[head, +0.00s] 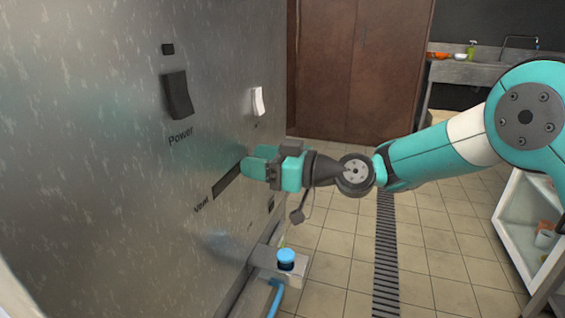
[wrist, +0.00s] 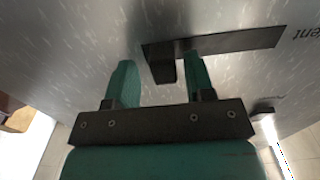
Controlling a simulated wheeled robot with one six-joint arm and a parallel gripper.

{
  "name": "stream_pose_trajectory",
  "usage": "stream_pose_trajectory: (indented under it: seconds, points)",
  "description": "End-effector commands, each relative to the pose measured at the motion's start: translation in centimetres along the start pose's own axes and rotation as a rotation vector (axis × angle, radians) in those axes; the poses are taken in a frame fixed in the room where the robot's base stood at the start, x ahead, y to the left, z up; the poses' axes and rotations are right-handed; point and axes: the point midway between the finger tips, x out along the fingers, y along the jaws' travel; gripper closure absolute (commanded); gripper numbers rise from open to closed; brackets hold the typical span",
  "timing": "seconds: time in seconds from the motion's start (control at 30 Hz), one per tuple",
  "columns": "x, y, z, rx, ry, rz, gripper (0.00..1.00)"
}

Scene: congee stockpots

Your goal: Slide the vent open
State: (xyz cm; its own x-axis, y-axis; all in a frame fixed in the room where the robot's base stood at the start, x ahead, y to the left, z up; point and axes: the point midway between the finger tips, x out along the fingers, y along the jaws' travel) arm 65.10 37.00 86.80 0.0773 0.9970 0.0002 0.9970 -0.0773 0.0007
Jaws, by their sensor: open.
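The vent is a long dark slot (head: 228,180) in the upright metal panel, with a "Vent" label by its near, lower-left end. In the wrist view the slot (wrist: 235,41) runs sideways, and its small dark tab (wrist: 163,70) sticks out at the left end, away from the label. My gripper (head: 254,162) is at the slot's far end in the head view, where it hides the tab. In the wrist view my gripper (wrist: 160,66) is open, with the tab between its teal fingers, nearer the right one. Contact cannot be told.
A dark Power switch (head: 177,95) and a white switch (head: 258,101) sit on the panel above the slot. A blue-capped fitting (head: 286,258) stands low beside the panel. The tiled floor (head: 345,255) to the right is mostly clear.

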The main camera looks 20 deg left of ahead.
Motion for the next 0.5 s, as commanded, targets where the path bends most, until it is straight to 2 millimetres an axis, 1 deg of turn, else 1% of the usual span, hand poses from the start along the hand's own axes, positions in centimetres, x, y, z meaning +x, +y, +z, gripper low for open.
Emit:
stream_pose_trajectory:
  seconds: [0.13, 0.27, 0.37, 0.5]
  points:
    - [-0.5, 0.1, 0.0, 0.001, -0.001, 0.001, 0.51]
    - [-2.2, 0.2, 0.1, 0.003, -0.002, 0.005, 0.51]
    - [-4.5, 0.3, 0.1, 0.003, -0.002, 0.008, 0.51]
    - [-8.3, 0.3, 0.1, 0.004, -0.001, 0.01, 0.51]
